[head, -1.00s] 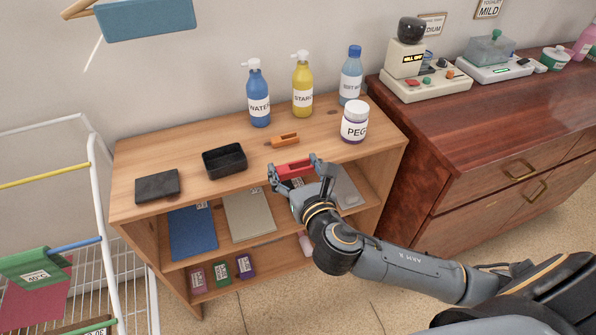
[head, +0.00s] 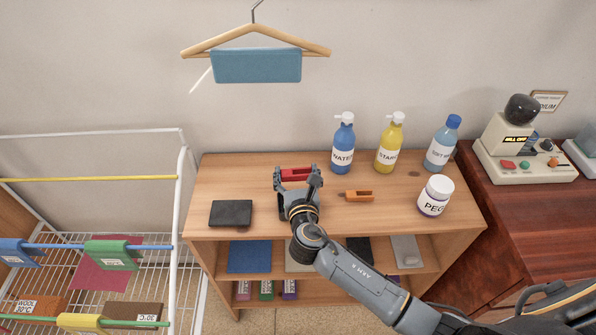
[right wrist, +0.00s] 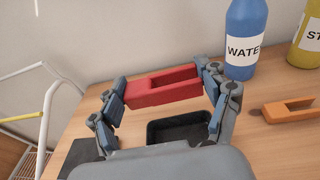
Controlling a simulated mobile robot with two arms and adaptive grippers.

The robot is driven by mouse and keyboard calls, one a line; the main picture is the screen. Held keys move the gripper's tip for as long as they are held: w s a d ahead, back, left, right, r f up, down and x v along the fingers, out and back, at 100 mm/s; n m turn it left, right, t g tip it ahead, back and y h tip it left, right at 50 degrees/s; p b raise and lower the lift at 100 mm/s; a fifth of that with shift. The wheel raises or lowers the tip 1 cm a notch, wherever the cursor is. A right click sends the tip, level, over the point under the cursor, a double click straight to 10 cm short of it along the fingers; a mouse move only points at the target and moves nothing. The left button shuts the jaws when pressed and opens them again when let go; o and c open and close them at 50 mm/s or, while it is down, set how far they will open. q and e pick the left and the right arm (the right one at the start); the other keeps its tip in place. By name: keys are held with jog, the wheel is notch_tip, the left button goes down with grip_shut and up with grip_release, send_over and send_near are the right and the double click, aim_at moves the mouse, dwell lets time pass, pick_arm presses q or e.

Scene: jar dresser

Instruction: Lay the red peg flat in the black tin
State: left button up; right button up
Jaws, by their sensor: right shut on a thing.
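The red peg (head: 296,174) is a long clothes-peg shape with a slot. My right gripper (head: 297,177) is shut on it, one finger at each end, and holds it level above the dresser top. The peg also shows in the right wrist view (right wrist: 142,93). In the head view the tin is hidden behind my right gripper. My left gripper is not in view.
A flat black lid-like piece (head: 231,213) lies left of my gripper. An orange peg (head: 359,196) lies to the right, with blue (head: 343,148), yellow (head: 389,146) and pale blue (head: 440,147) bottles behind. The peg jar (head: 435,196) stands at the right end. A drying rack (head: 180,200) stands left.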

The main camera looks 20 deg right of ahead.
jog(key=shift+f+b, duration=2.35)
jog(key=shift+f, duration=1.3)
jog(key=o, duration=0.9)
jog(key=shift+o, duration=0.2)
notch_tip(320, 180, up, 7)
jog(key=p, duration=0.7)
jog(key=shift+r+p, duration=0.1)
jog(key=shift+p, duration=0.2)
